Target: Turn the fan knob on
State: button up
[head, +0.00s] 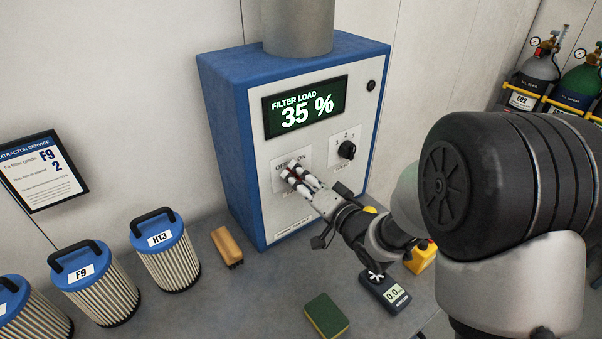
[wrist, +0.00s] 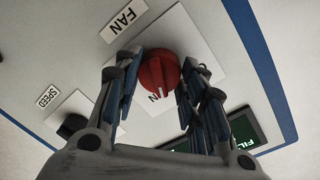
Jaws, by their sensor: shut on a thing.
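The red fan knob (wrist: 160,72) sits on a white plate (wrist: 203,60) below the FAN label (wrist: 124,20) in the wrist view. A white mark at the knob's lower edge lies close to a letter N; the rest of that word is hidden. My gripper (wrist: 158,85) has one finger on each side of the knob and is shut on it. In the head view my gripper (head: 292,172) reaches the knob's plate on the cabinet front and hides most of the knob. The OFF and ON lettering above it is partly covered.
The blue and white cabinet (head: 222,140) carries a display (head: 305,106) reading 35 % and a black speed knob (head: 347,150) right of my gripper.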

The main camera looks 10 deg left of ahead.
jog(key=shift+r+m+p, duration=0.2)
jog(key=shift+m+p, duration=0.85)
jog(key=shift+m, duration=0.75)
jog(key=o, duration=1.1)
jog(key=shift+f, duration=0.1)
jog(key=shift+d, duration=0.1)
jog(key=v, duration=1.2)
jog(key=shift+w, duration=0.15)
jog(key=shift+w+d, duration=0.1)
